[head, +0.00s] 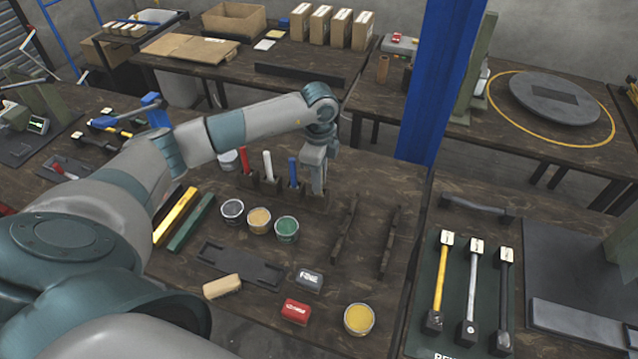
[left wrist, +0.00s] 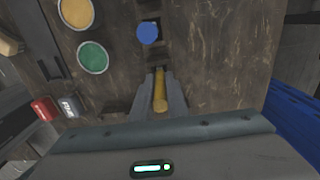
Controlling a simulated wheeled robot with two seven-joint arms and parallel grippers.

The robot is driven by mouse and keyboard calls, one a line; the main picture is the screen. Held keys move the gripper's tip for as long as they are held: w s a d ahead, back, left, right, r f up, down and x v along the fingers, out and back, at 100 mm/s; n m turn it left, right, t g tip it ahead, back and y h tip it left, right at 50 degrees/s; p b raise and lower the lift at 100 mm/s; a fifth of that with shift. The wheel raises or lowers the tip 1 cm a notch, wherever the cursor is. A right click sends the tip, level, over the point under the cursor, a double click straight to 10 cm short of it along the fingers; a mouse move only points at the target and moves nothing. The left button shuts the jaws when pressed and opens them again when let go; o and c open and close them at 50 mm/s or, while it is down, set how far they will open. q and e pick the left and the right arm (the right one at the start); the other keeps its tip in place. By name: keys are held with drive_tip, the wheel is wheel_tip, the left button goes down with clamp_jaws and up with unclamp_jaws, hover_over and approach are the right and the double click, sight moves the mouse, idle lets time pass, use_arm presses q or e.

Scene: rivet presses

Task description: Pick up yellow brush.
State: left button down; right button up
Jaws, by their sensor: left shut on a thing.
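The yellow brush (left wrist: 160,97) shows in the left wrist view as a yellow handle between the two fingers of my left gripper (head: 316,182). The gripper is shut on it, pointing down over the right end of the brush row. In the head view the gripper hides the brush. I cannot tell whether the brush is lifted clear of its holder. To its left, red (head: 245,160), white (head: 268,166) and blue (head: 293,172) handles stand upright in dark holders. The blue one also shows in the left wrist view (left wrist: 148,33). My right gripper is out of view.
Open tins, including a green one (head: 287,229) and a yellow one (head: 358,319), stand in front. Two dark bars (head: 345,230) lie right of the gripper. A blue post (head: 432,90) rises behind the bench to the right. Bench surface near the bars is clear.

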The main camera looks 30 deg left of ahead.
use_arm(q)
drive_tip(key=shift+r, duration=0.1)
drive_tip(key=shift+w+r+b, duration=0.1)
drive_tip(key=shift+r+b, duration=0.2)
drive_tip(key=shift+r, duration=0.2)
wheel_tip(320, 180, up, 8)
drive_tip(key=shift+f+b, duration=0.25)
drive_tip(key=shift+b, duration=1)
drive_tip(key=shift+r, duration=0.7)
